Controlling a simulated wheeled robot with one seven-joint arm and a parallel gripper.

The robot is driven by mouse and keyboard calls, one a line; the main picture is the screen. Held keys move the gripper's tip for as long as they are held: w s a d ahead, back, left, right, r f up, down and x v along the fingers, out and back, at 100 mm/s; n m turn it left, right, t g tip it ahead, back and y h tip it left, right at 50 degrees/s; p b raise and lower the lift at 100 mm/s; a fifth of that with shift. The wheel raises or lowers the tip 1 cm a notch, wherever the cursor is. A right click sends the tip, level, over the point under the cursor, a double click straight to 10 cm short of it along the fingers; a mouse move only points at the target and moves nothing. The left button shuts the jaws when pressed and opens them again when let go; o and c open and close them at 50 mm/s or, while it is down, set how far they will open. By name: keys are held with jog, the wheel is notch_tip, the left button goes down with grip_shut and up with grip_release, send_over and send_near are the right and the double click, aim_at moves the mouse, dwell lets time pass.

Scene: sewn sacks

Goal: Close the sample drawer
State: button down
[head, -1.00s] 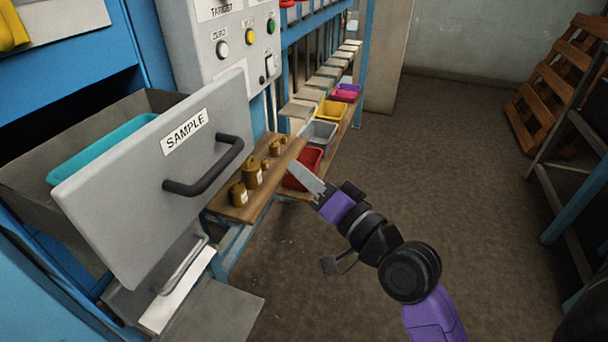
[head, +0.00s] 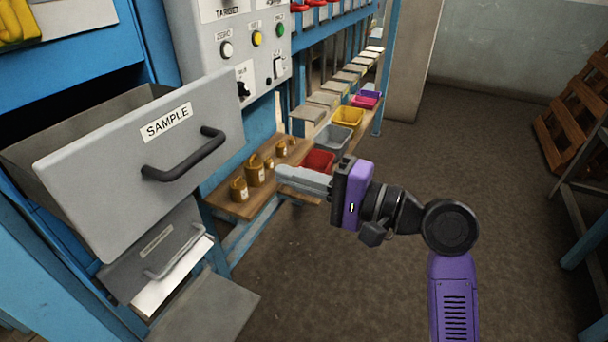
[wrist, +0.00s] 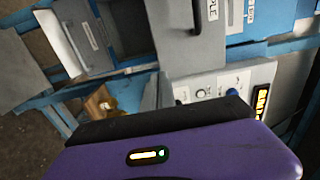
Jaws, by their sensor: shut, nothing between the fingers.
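The sample drawer (head: 100,185) has a grey front with a SAMPLE label and a black bar handle (head: 185,155). It stands pulled out of the blue cabinet in the head view, with its grey inner side showing behind the front. Part of a grey front with a cut-off label and a dark handle shows at the top of the wrist view (wrist: 205,15). My gripper (head: 280,178) is shut and empty. Its fingers point left, to the right of the drawer handle and apart from it. The fingertips are out of sight in the wrist view.
Brass weights (head: 255,172) stand on a wooden shelf (head: 225,207) between drawer and gripper. A control panel (head: 235,50) and coloured bins (head: 347,117) are behind.

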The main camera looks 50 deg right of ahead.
aim_at(230, 158)
jog(key=p+x, duration=0.1)
jog(key=x, duration=0.8)
jog(key=shift+w+a+p, duration=0.1)
jog(key=shift+w+p, duration=0.15)
jog(key=shift+p, duration=0.05)
jog(key=shift+f, duration=0.1)
jog(key=p+x, duration=0.1)
jog(key=x, duration=1.9)
jog(key=shift+w+a, duration=0.2)
jog(key=shift+w, duration=0.15)
jog(key=shift+r, duration=0.25)
